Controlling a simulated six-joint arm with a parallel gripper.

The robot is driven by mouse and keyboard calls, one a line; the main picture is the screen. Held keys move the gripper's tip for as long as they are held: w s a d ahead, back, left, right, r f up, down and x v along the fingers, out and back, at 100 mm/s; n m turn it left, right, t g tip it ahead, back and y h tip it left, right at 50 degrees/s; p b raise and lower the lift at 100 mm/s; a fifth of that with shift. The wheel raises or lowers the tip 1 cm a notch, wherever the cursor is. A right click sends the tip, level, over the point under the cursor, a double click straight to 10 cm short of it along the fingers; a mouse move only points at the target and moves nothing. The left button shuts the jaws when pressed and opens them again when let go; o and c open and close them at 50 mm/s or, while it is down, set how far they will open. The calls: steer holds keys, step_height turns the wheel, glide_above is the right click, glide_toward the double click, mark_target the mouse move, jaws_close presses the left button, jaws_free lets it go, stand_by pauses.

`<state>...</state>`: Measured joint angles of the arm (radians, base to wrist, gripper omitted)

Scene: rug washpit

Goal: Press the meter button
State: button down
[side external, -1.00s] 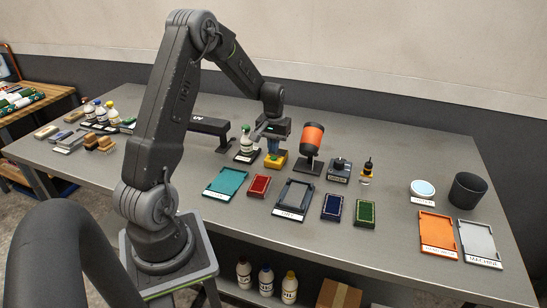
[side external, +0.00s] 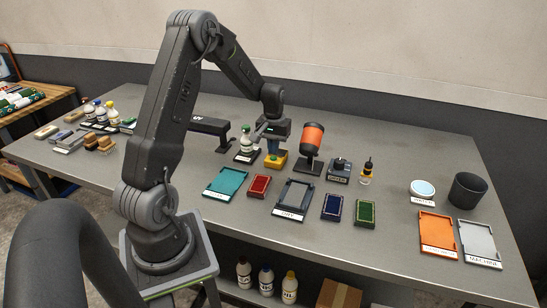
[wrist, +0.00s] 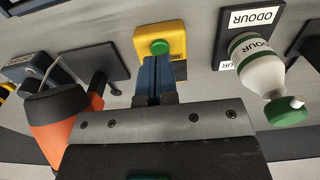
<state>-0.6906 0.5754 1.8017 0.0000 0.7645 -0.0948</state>
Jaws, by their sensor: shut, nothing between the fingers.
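A small yellow box (side external: 275,161) with a round green button sits on the grey table, below my gripper. In the wrist view the yellow box (wrist: 174,33) shows its green button (wrist: 160,47) just past my fingertips. My gripper (side external: 273,151) points down over the box with its blue fingers closed together and empty. In the wrist view my gripper (wrist: 157,60) has its tips very near the button's edge; I cannot tell whether they touch it.
A white bottle with a green cap (side external: 246,143), labelled ODOUR, stands close on the left. An orange and black device (side external: 312,138) stands close on the right. A teal tray (side external: 226,182) and a red pad (side external: 259,186) lie in front.

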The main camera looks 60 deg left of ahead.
mark_target(274, 157)
steer(key=shift+f, duration=1.1)
stand_by(0.4)
steer(key=shift+r, duration=3.55)
